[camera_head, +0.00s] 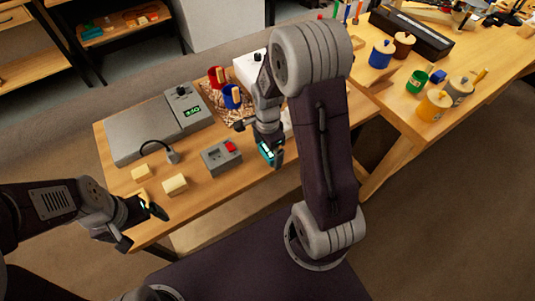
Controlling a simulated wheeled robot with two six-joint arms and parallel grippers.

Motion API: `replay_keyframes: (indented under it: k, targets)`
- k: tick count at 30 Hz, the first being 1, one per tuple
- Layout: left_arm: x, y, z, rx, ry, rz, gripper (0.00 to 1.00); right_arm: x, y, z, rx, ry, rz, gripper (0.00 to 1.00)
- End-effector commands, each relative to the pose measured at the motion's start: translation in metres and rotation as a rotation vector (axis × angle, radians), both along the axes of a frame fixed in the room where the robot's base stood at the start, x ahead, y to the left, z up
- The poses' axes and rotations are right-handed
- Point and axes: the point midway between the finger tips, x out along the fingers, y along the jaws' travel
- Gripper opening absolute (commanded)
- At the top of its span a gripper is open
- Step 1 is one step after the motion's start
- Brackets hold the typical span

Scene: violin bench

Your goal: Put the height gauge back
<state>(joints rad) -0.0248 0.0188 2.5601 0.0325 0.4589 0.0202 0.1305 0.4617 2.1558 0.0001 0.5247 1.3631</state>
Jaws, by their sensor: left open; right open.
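I cannot pick out the height gauge with certainty; my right arm covers part of the bench. My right gripper (271,153) is open above the right part of the wooden bench (215,200), just right of a small grey box with a red switch (222,157). Whether anything lies between its fingers is too small to tell. My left gripper (144,213) is open at the bench's front left edge, close to a pale wooden block (175,185). I see nothing held in it.
A grey unit with a green display (187,110) stands at the back left. A second pale block (141,172) lies near the left edge. Red (216,76) and blue (232,96) containers stand at the back. Lidded pots, one yellow (434,105), stand on the right table (400,95).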

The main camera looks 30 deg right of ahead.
Motion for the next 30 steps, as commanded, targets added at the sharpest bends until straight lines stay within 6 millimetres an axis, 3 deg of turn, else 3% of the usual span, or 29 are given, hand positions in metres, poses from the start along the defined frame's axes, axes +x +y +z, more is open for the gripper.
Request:
replay_keyframes:
  k: [8, 12, 15, 23, 30]
  targets:
    - [0.0, 0.0, -0.001, 0.0, 0.0, 0.0, 1.0, 0.0, 0.0, -0.004, 0.0, 0.0, 0.001, 0.95]
    - [0.0, 0.0, -0.001, 0.0, 0.0, 0.0, 1.0, 0.0, 0.0, -0.004, 0.0, 0.0, 0.001, 0.56]
    - [0.0, 0.0, -0.001, 0.0, 0.0, 0.0, 1.0, 0.0, 0.0, -0.004, 0.0, -0.001, 0.001, 0.33]
    - [0.0, 0.0, 0.001, 0.0, 0.0, 0.0, 1.0, 0.0, 0.0, 0.0, 0.0, -0.002, 0.001, 0.33]
    - [0.0, 0.0, 0.01, 0.0, 0.0, 0.0, 1.0, 0.002, 0.0, 0.037, 0.0, -0.007, 0.001, 0.33]
